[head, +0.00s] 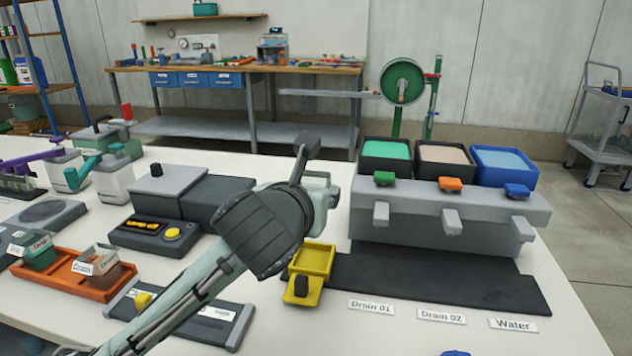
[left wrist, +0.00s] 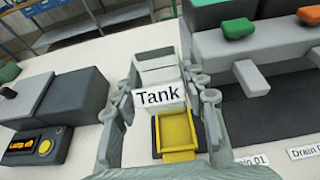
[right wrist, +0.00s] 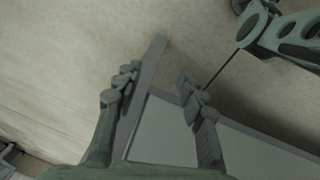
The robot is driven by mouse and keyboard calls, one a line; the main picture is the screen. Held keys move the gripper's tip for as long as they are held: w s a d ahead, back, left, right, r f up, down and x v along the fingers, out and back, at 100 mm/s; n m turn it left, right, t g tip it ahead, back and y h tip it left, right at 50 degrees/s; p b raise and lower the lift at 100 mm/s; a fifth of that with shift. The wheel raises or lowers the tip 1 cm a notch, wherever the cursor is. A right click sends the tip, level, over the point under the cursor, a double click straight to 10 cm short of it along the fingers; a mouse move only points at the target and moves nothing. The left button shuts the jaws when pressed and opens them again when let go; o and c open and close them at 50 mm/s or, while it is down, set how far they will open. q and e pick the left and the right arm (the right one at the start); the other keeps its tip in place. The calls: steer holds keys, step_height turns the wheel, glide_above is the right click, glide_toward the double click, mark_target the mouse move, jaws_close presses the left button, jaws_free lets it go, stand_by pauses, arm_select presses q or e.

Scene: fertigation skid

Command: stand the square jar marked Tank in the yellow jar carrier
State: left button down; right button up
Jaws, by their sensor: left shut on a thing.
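The square jar marked Tank (left wrist: 160,73) is pale grey with a white label, held between the fingers of my left gripper (left wrist: 166,88). In the head view my left gripper (head: 316,180) is seen from behind and hides most of the jar. My right gripper (right wrist: 157,85) is open and empty.
The grey block (head: 445,215) carries green, tan and blue bins above a dark mat (head: 440,285) labelled Drain 01, Drain 02 and Water. A device with a yellow knob (head: 155,232) and an orange tray (head: 75,275) with small jars stand left.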

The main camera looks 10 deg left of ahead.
arm_select(q)
steer(key=shift+s+f, duration=0.2)
steer(key=shift+f, duration=0.55)
steer(key=shift+w+f, duration=0.1)
steer(key=shift+f, duration=3.75)
steer(key=c, duration=0.8)
jaws_free()
steer(key=shift+r, duration=0.1)
steer(key=shift+r, duration=4.45)
